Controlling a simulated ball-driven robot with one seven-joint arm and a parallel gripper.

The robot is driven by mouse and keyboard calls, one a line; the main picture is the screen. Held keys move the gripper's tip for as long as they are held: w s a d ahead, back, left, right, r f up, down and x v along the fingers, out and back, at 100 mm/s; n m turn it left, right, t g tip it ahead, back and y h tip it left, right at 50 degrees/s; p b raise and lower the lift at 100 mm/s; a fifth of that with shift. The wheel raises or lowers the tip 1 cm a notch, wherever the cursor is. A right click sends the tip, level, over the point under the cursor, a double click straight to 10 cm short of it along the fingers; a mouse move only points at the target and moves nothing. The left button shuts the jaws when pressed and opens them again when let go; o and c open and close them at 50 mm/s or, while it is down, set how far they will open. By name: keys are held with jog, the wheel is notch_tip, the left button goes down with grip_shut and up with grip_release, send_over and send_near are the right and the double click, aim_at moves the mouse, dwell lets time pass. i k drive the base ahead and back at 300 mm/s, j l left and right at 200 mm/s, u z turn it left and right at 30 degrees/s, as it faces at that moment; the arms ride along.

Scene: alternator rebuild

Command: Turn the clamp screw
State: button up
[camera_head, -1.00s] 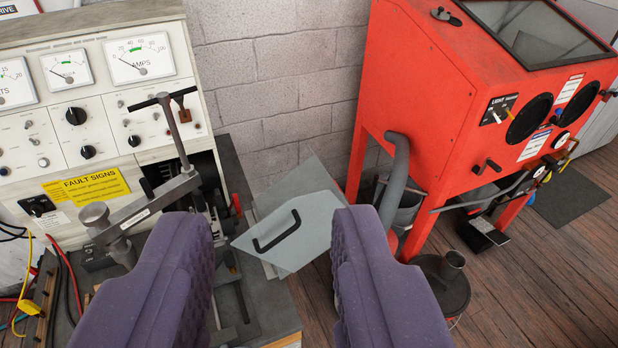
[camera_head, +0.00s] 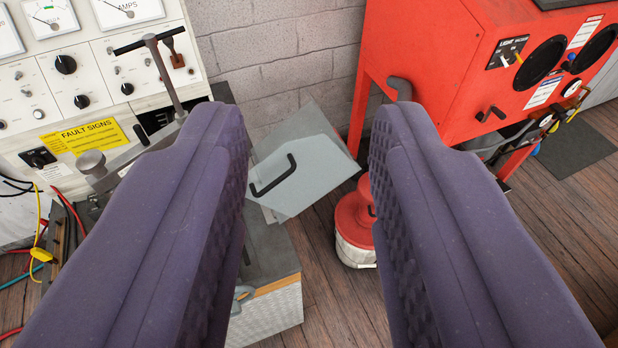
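The clamp screw (camera_head: 163,75) stands on the bench at the left, a grey shaft leaning slightly, with a black T-bar handle (camera_head: 150,41) across its top. It rises from a grey clamp arm (camera_head: 133,153), which ends in a round knob-like post (camera_head: 92,163). The left finger covers the lower part of the clamp and much of the bench. The clamp screw is left of both fingers, outside the gap; its distance from them is unclear.
A test panel (camera_head: 100,80) with dials and knobs stands behind the clamp. A grey guard plate with a black handle (camera_head: 306,165) shows between the fingers. A red cabinet (camera_head: 450,75) is at right. A red-topped white drum (camera_head: 355,222) stands on the wooden floor. Coloured cables lie lower left.

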aim_at(151, 41)
jog(key=i+j, duration=0.4)
jog(key=i, duration=0.15)
jog(key=i+j, duration=0.4)
jog(key=i, duration=0.1)
